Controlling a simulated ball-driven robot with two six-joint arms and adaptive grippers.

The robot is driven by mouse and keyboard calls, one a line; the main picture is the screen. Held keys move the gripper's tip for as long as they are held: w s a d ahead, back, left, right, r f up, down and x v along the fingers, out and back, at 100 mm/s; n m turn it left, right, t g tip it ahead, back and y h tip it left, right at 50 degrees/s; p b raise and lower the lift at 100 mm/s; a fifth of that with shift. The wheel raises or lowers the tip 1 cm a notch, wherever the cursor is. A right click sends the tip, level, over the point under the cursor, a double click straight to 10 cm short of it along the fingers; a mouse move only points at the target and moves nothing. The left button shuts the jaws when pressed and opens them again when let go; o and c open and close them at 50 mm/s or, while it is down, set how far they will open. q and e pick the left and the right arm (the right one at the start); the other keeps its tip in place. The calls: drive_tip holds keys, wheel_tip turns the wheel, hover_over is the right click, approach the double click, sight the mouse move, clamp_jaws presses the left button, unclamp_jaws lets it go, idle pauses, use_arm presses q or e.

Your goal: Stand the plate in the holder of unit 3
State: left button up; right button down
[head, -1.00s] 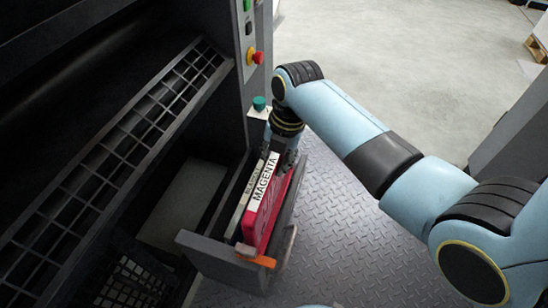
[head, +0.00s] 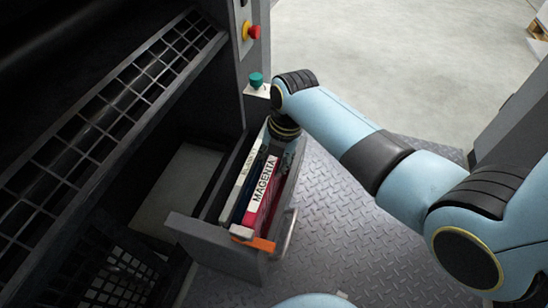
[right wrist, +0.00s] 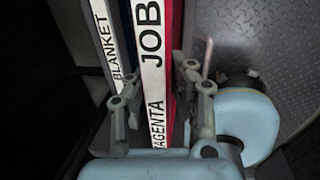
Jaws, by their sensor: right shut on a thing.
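The plate, red with a white edge strip reading MAGENTA (head: 264,184), stands on edge inside the grey open-topped holder (head: 215,245). Most of its red face is hidden by the holder's outer wall. Its strip also shows in the right wrist view (right wrist: 154,50), reading MAGENTA JOB. My right gripper (head: 287,150) is at the plate's far end. In the right wrist view the gripper (right wrist: 160,92) has a finger on each side of the plate, shut on it. The plate's lower edge is hidden. My left gripper is not in view.
A white-edged item labelled BLANKET (head: 240,182) stands beside the plate in the holder. An orange piece (head: 254,243) is at the holder's near end. A green button (head: 256,80) and a red knob (head: 252,32) are on the machine. A black grille (head: 120,105) lies left. Treadplate floor (head: 350,235) is clear.

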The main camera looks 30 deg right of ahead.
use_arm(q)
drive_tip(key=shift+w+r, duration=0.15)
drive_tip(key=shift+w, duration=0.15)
use_arm(e)
drive_tip(key=shift+f, duration=0.2)
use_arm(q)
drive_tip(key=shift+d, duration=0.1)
use_arm(e)
drive_tip(key=shift+f, duration=0.35)
drive_tip(key=c, duration=1.1)
unclamp_jaws()
wheel_tip(320, 180, up, 12)
drive_tip(key=s+d, duration=0.1)
drive_tip(key=shift+s+d, duration=0.15)
drive_tip(key=shift+s, duration=0.15)
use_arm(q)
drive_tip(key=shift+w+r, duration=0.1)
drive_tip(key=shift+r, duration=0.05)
